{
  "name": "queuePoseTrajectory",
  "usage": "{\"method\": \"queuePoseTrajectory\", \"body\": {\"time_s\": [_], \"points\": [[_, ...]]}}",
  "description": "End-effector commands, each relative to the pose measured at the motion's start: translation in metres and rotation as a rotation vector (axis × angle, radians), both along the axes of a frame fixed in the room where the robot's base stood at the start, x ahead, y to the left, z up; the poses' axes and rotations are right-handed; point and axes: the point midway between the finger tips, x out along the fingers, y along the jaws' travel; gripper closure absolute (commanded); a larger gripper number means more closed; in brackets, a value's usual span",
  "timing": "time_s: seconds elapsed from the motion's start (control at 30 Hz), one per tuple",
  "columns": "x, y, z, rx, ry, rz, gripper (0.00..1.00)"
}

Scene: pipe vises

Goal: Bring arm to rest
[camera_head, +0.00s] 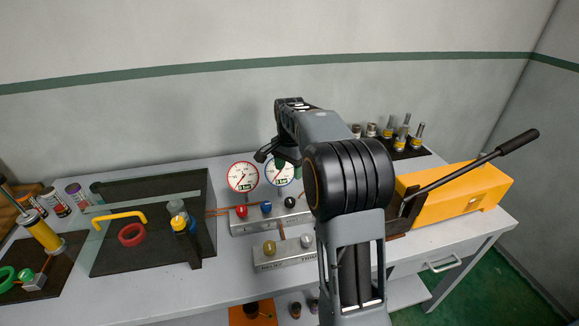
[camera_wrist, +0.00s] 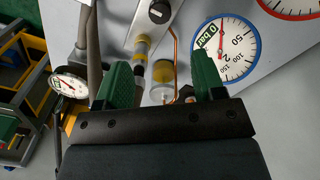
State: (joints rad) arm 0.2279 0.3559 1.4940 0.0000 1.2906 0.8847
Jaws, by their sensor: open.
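My arm (camera_head: 348,180) rises in front of the workbench and reaches over it in the head view. Beyond the fingertips are a clear cylinder with yellow fluid (camera_wrist: 163,74) and a blue-rimmed gauge (camera_wrist: 225,48). I cannot tell how close the fingers are to them.
The workbench (camera_head: 245,281) carries a red-rimmed gauge (camera_head: 243,177), a valve block (camera_head: 265,253), and a dark tray (camera_head: 110,262) with a yellow handle. A yellow pump (camera_head: 462,196) with a long black lever (camera_head: 470,172) stands right of my arm. Several metal fittings (camera_head: 402,136) stand at the back right.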

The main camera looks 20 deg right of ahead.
Motion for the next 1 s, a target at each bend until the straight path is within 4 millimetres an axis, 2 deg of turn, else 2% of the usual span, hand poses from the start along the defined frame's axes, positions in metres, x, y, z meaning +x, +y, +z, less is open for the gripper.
{"method": "queuePoseTrajectory", "body": {"time_s": [0.17,0.7,0.8,0.87,0.9,1.0], "points": [[0.0,0.0,0.007,0.0,0.0,0.0,0.37],[0.0,0.0,0.007,0.0,0.0,0.016,0.37],[0.003,-0.001,0.006,-0.005,-0.018,0.088,0.37],[0.001,0.0,-0.005,-0.005,-0.015,0.165,0.37],[-0.005,0.001,-0.017,-0.002,-0.003,0.231,0.37],[-0.031,0.012,-0.026,-0.008,-0.015,0.413,0.37]]}}
